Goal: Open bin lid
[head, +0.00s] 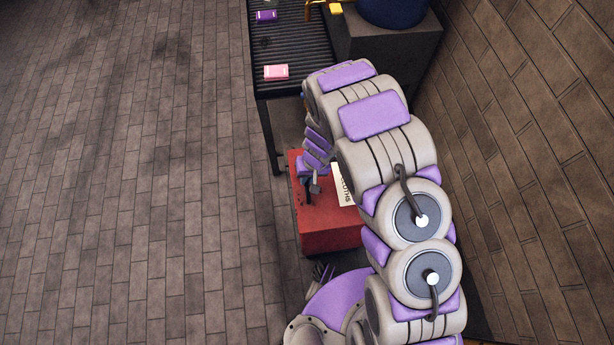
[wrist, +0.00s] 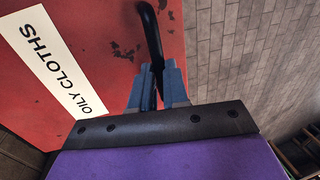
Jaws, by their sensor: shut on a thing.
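The red bin (head: 330,236) stands on the floor below the end of the dark rack. Its lid (wrist: 100,45) looks shut and fills the left of the wrist view, with worn dark patches. A white label (wrist: 52,62) on the lid reads "OILY CLOTHS". A black curved handle (wrist: 152,38) rises near the lid's edge. In the head view my gripper (head: 312,190) is over the bin's left side, and my arm hides the bin's right part.
A brick wall (head: 540,130) closes the right side. The paved floor (head: 130,180) at left is clear.

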